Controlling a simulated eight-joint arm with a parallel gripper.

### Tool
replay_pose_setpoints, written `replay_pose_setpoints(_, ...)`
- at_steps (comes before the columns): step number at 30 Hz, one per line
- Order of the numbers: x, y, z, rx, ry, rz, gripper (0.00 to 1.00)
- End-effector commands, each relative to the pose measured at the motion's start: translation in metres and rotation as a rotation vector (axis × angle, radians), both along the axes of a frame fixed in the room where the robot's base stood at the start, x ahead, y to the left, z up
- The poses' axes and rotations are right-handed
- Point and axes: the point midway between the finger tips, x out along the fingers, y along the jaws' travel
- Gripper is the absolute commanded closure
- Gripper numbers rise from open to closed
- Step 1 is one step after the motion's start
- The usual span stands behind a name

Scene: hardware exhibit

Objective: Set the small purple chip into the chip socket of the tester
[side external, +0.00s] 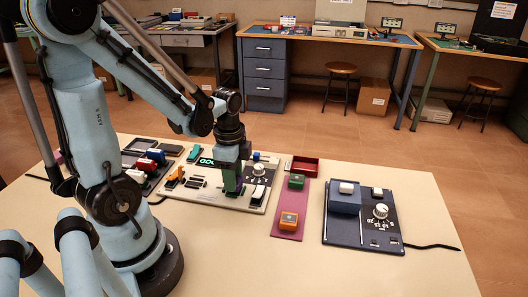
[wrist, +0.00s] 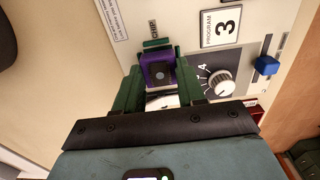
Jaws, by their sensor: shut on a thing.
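The small purple chip (wrist: 158,71) is between the two green fingers of my gripper (wrist: 160,79) in the wrist view, which is shut on it. The pale tester (side external: 205,190) lies on the table in the side view, with my gripper (side external: 232,181) pointing down over its right part. In the wrist view the chip is just below the CHIP label, beside a green strip (wrist: 157,43). The chip and fingers hide the socket area. I cannot tell whether the chip is in the socket or above it.
A white dial (wrist: 221,83), a program 3 card (wrist: 222,27) and a blue slider (wrist: 267,65) are near my fingers. A pink mat (side external: 285,232) with green and orange blocks and a dark blue device (side external: 345,232) stand to the right. Bare table lies in front.

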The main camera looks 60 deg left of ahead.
Motion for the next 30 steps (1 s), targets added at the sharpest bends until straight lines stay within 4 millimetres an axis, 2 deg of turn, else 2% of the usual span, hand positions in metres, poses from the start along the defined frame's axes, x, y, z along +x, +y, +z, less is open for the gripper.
replay_pose_setpoints(30, 0.0, 0.0, -0.011, 0.0, 0.0, 0.0, 0.83)
